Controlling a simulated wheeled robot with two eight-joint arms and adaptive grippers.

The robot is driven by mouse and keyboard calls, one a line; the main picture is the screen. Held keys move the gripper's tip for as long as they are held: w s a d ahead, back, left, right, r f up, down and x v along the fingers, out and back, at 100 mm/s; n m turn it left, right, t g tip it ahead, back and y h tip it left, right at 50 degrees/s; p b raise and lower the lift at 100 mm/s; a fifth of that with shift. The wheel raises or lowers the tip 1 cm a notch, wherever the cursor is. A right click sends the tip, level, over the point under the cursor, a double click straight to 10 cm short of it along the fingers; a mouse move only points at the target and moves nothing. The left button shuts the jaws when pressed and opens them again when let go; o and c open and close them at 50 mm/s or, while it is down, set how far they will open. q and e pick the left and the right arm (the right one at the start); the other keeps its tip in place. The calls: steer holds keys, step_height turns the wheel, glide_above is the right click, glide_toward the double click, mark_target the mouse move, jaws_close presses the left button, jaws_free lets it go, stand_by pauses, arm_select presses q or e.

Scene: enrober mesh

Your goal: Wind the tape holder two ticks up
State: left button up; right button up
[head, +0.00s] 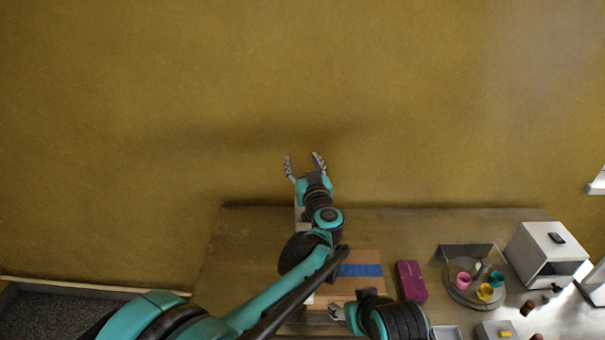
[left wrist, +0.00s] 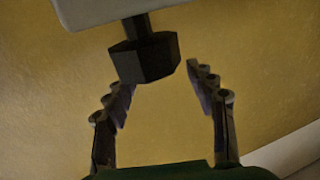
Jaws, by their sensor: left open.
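In the left wrist view a dark faceted knob (left wrist: 146,58) sits on a short dark shaft below a pale grey block (left wrist: 110,8). My left gripper (left wrist: 160,78) is open, with its fingertips apart on either side of the knob's near end; I cannot tell whether they touch it. In the head view my left gripper (head: 304,166) is spread in front of the ochre wall, above the table's back edge. A pale upright part (head: 298,214) shows beside my left arm, mostly hidden. My right gripper (head: 336,312) is low over the table, partly hidden; its jaws are unclear.
A cardboard-brown box (head: 365,257) with a blue strip (head: 360,270) lies under my arms. To its right are a magenta block (head: 411,281), a round grey tray (head: 462,295) with coloured cups, and a white open-fronted box (head: 541,245). The table's left part (head: 240,245) is clear.

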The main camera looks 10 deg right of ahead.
arm_select(q)
steer(key=shift+r, duration=2.8)
steer(key=s+a+r+m+g+h+b, duration=0.1)
steer(key=s+a+r+m+h+b, duration=0.15)
steer(key=s+a+m+h, duration=0.4)
steer(key=s+a+f+n+g+y+b, duration=0.1)
steer(key=s+a+f+n+g+y, duration=0.2)
steer(key=s+a+f, duration=0.9)
steer(key=s+a+f+n+g+y+b, duration=0.1)
steer(key=s+a+f+n+g+y, duration=0.2)
steer(key=s+a+f+g, duration=0.4)
steer(key=s+a+f, duration=0.5)
steer(key=s+f, duration=0.4)
steer(key=shift+s+a+f+b, duration=0.15)
steer(key=shift+a+f+b, duration=0.05)
steer(key=shift+f+b, duration=0.2)
